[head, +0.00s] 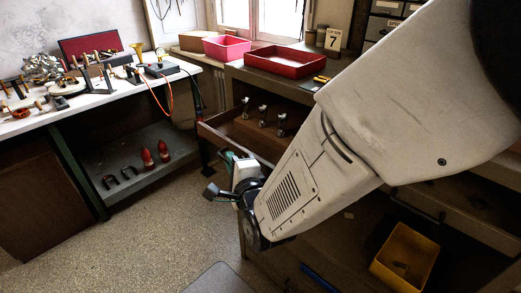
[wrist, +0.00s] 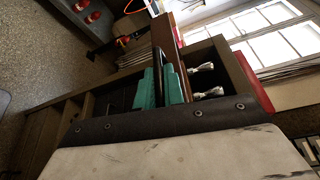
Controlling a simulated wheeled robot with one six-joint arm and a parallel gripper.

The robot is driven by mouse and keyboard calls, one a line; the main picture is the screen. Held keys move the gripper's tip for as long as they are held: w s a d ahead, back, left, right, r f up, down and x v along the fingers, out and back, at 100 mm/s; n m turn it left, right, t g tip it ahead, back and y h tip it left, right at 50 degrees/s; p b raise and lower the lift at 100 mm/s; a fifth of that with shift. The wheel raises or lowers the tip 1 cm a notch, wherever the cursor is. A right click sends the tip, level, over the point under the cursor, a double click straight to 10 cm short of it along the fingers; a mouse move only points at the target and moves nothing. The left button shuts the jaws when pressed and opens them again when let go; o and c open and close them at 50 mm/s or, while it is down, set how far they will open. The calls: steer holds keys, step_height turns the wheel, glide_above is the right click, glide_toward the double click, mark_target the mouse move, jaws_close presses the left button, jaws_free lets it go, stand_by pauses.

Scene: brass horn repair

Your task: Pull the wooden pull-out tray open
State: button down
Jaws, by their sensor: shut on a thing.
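The wooden pull-out tray (head: 222,142) stands partly out from under the bench in the head view, with several metal valve-like pieces in it. My gripper (head: 229,158) is at the tray's front, mostly hidden behind my wrist. In the wrist view, the green fingers of my gripper (wrist: 160,88) are shut on the dark bar handle (wrist: 158,60) on the front of the tray (wrist: 166,32). The handle's far end runs up beyond the fingertips. Part of the tray's interior, with two metal pieces, shows right of the fingers.
A red tray (head: 285,62) and a pink bin (head: 227,47) are at the back. A white-topped workbench (head: 100,92) with brass parts stands left, red bottles (head: 147,158) on its lower shelf. A yellow bin (head: 405,256) is low right. The floor (head: 150,225) ahead of the tray is clear.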

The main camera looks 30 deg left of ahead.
steer(key=s+a, duration=0.3)
steer(key=s, duration=0.7)
steer(key=shift+s, duration=0.2)
steer(key=c, duration=1.5)
jaws_free()
